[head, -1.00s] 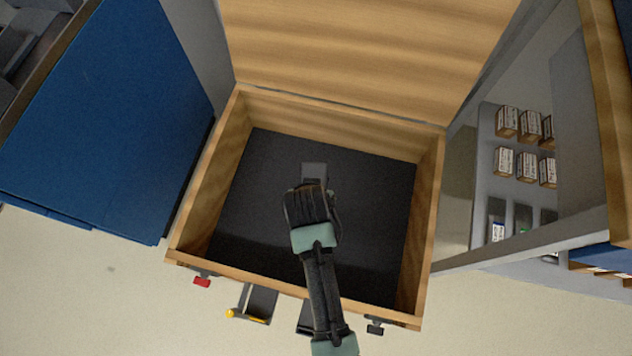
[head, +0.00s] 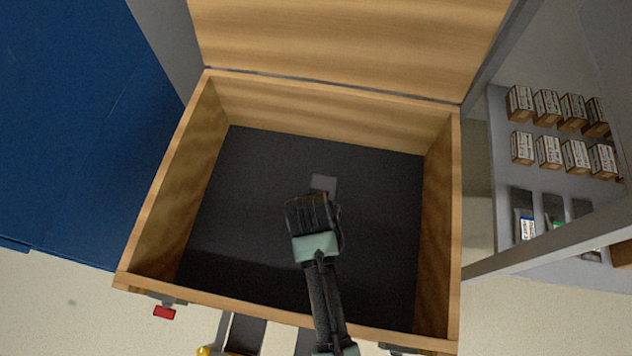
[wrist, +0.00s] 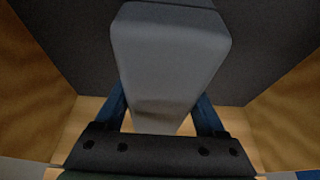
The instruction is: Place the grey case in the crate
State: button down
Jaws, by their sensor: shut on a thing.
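The crate (head: 449,200) is a wooden box with a dark floor, and its lid (head: 350,45) stands open at the back. My gripper (head: 318,196) is inside the crate's outline in the head view, near the middle of the opening. It is shut on the grey case (head: 323,184), which sticks out beyond the fingers. In the wrist view the grey case (wrist: 170,60) lies between the two blue fingers, with the dark crate floor beyond it. The gripper body hides part of the case in the head view. I cannot tell whether the case touches the floor.
A blue covered cart (head: 70,130) stands to the left. A grey shelf (head: 500,190) with several small boxes (head: 549,152) stands to the right. A red latch (head: 164,312) is on the crate's front. The crate floor around my gripper is clear.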

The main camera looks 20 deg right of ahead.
notch_tip(320, 180, down, 7)
jog(key=b, duration=0.3)
jog(key=shift+b, duration=0.3)
grip_release()
jog(key=shift+f, duration=0.1)
jog(key=p+v, duration=0.6)
jog(key=v, duration=0.6)
jog(key=shift+s+p, duration=0.1)
jog(key=shift+p, duration=0.3)
